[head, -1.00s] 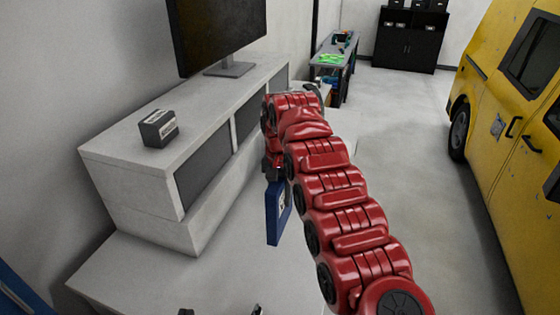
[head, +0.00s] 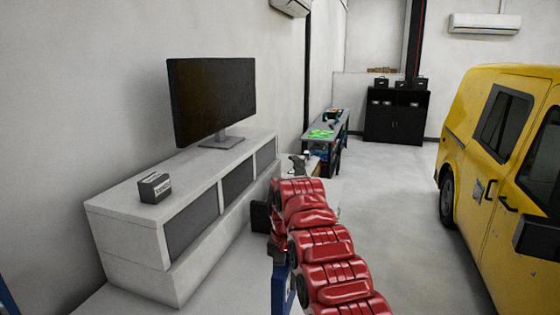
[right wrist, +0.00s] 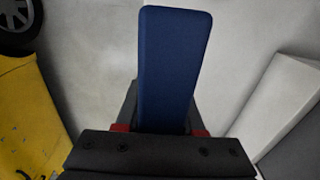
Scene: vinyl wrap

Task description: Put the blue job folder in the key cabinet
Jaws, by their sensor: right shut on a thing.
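The blue job folder (head: 281,290) hangs below my right gripper (head: 279,256), at the lower middle of the head view. Its lower end is cut off by the frame edge. In the right wrist view the blue folder (right wrist: 174,65) stands out from between the dark jaws of my right gripper (right wrist: 165,128), which is shut on it. The folder is held in the air over the grey floor. My left gripper is not in view. I cannot make out a key cabinet for sure.
A white low cabinet (head: 150,232) on the left bears a monitor (head: 213,98) and a small dark box (head: 155,187). A workbench (head: 327,128) and a black cupboard (head: 395,118) stand at the back. A yellow van (head: 485,130) is on the right. The floor between is clear.

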